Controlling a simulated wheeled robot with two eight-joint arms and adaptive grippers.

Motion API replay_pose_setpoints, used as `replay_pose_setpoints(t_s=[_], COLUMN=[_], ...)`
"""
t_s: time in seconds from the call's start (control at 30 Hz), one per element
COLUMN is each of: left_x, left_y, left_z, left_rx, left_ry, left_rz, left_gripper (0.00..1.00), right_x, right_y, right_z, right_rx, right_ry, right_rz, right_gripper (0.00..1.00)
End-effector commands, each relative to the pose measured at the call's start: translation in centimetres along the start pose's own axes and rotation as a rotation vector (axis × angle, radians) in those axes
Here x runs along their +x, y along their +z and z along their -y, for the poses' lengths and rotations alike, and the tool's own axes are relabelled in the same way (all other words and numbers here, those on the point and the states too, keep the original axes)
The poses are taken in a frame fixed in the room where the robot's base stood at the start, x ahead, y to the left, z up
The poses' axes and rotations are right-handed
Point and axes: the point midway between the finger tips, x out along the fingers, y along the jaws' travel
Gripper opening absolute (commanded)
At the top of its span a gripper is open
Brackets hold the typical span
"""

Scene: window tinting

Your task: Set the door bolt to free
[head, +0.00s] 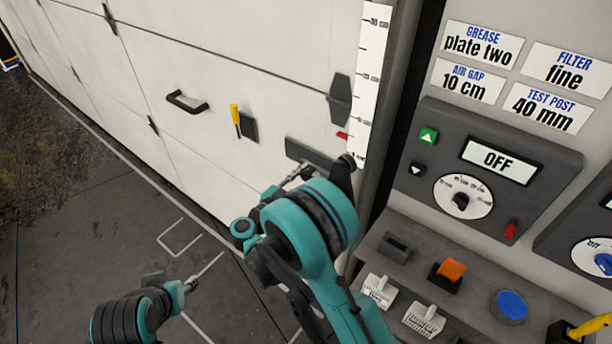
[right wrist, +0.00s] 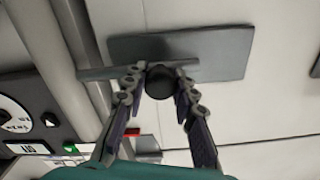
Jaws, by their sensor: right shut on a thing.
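The door bolt is a grey bar (right wrist: 105,72) on a grey plate (right wrist: 215,52) with a round black knob (right wrist: 160,84). The plate (head: 308,153) also shows low on the white door in the head view. In the right wrist view the bar reaches left past the plate's edge, towards the door post. My right gripper (right wrist: 160,72) is shut on the knob, one finger on each side. In the head view my right gripper (head: 298,177) is partly hidden by its arm. My left gripper (head: 190,284) is low at the left, away from the door; its fingers are unclear.
The white door (head: 230,60) has a black handle (head: 187,102) and a yellow-handled lever (head: 236,120). A red tag (head: 342,136) is near the bolt. At right are a control panel (head: 440,130) reading OFF and a shelf (head: 375,245) with tools. The floor at left is clear.

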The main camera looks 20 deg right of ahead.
Motion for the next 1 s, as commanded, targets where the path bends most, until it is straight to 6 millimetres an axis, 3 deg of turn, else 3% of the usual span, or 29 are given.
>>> replay_pose_setpoints(t_s=[0.4,0.7,0.73,0.8,1.0], left_x=[0.6,0.6,0.6,0.6,0.6], left_y=[0.4,0.4,0.4,0.4,0.4], left_z=[0.0,0.0,0.0,0.0,0.0], left_rx=[0.0,0.0,0.0,0.0,0.0], left_ry=[0.0,0.0,0.0,0.0,0.0], left_rz=[0.0,0.0,0.0,0.0,0.0], left_gripper=[0.41,0.41,0.41,0.41,0.41], right_x=[0.0,0.0,0.0,0.0,0.0], right_y=[1.7,1.7,1.7,1.7,1.7], right_z=[5.1,5.4,5.4,5.4,5.2], right_rx=[0.0,0.0,0.0,0.0,0.0], right_ry=[-0.001,-0.005,-0.006,-0.005,-0.002], right_rz=[0.0,0.001,0.001,0.0,0.0], right_gripper=[0.0,0.0,0.34,0.49,0.49])
